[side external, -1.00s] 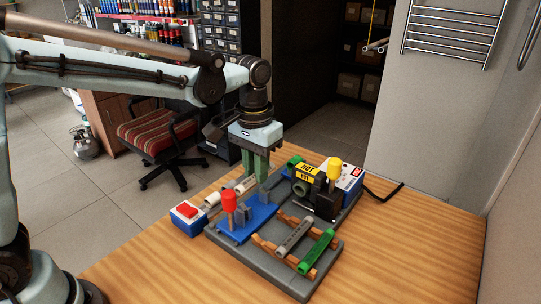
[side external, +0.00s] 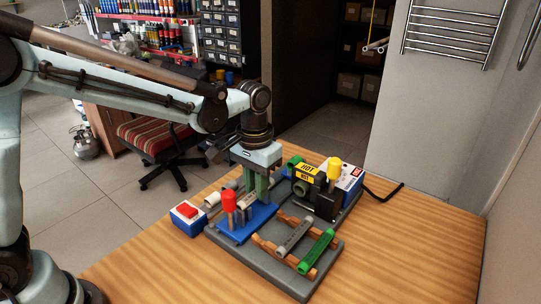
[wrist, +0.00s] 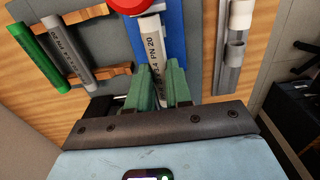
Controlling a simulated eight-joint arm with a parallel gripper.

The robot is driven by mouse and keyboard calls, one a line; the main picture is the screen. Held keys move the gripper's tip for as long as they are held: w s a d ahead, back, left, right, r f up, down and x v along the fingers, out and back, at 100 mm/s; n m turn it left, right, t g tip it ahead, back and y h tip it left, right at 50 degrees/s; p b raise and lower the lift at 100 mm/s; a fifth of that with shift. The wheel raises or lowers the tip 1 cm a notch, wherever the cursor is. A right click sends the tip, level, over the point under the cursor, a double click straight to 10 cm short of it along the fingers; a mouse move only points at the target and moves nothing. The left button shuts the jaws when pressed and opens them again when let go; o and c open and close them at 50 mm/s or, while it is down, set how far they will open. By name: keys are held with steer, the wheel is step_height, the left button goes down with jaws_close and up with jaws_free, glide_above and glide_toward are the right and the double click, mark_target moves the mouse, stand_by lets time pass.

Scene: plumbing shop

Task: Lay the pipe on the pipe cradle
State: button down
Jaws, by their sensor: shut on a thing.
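The pipe (wrist: 152,45) is pale grey with dark lettering ending in "PN 20". My gripper (wrist: 157,92) has its green fingers shut on it, and in the wrist view the pipe runs up from the fingers to the red knob. In the side view my gripper (side external: 257,200) is low at the blue fixture, and the held pipe is mostly hidden there. The pipe cradle (side external: 268,246) has brown wooden rails on the grey base, at the front right of the blue fixture. A grey pipe (side external: 294,236) and a green pipe (side external: 317,251) lie across it, side by side.
The blue fixture (side external: 262,220) carries a red knob (side external: 229,202). A red-button box (side external: 187,218) stands left. A black heater with yellow HOT labels (side external: 307,177) and a yellow-topped post (side external: 334,170) stand behind right. The front and right tabletop (side external: 420,240) is clear.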

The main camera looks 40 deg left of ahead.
steer(key=c, duration=1)
jaws_free()
steer(key=shift+o, duration=0.2)
step_height(320, 180, up, 12)
steer(key=f, duration=0.1)
steer(key=s+a+f+t, duration=0.2)
steer(key=s+a+t, duration=0.1)
steer(key=s, duration=0.3)
steer(key=s+a+f+t, duration=0.3)
steer(key=s+a+t, duration=0.1)
steer(key=s+a, duration=0.1)
steer(key=shift+s+a+f, duration=0.25)
steer(key=shift+s+a, duration=0.15)
steer(key=shift+s, duration=0.1)
